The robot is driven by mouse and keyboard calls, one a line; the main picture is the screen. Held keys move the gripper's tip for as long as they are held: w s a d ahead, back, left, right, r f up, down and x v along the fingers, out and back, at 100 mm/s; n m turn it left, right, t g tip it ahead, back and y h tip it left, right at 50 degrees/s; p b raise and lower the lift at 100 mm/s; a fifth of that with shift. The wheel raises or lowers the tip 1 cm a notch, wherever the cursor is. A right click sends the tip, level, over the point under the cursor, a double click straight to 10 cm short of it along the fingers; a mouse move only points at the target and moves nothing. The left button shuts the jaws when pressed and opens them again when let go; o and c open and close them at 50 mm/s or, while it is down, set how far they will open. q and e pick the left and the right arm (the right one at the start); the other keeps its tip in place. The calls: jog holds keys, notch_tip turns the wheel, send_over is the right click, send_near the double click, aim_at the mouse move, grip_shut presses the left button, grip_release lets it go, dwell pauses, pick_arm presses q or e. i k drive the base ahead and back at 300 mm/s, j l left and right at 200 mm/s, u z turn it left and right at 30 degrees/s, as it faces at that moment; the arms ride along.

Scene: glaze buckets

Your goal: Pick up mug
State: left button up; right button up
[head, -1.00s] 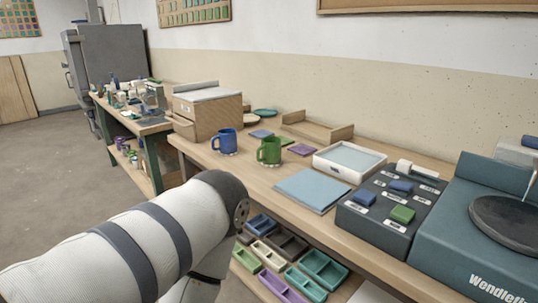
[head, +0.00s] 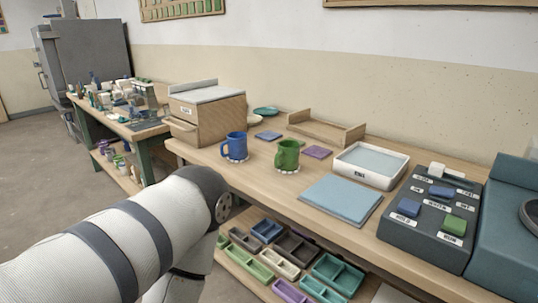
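Two mugs stand upright on the wooden workbench (head: 262,190) in the head view. The blue mug (head: 236,146) is on the left and the green mug (head: 288,155) is just to its right. Each sits on a small pale round base. My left arm comes in from the lower left, its elbow in front of the bench edge. Its gripper is out of view, hidden or below the frame. My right gripper is not in view. No gripper is seen touching either mug.
A wooden drawer box (head: 207,112) stands left of the mugs. A blue square pad (head: 341,199), a white tray (head: 370,165) and a dark box with coloured blocks (head: 432,218) lie to the right. A lower shelf holds coloured bins (head: 337,273). A wooden tray (head: 325,130) sits behind.

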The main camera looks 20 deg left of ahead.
aim_at(287, 159)
jog(key=j, duration=0.75)
jog(key=i+j, duration=0.1)
jog(key=j, duration=0.6)
jog(key=i+z, duration=0.05)
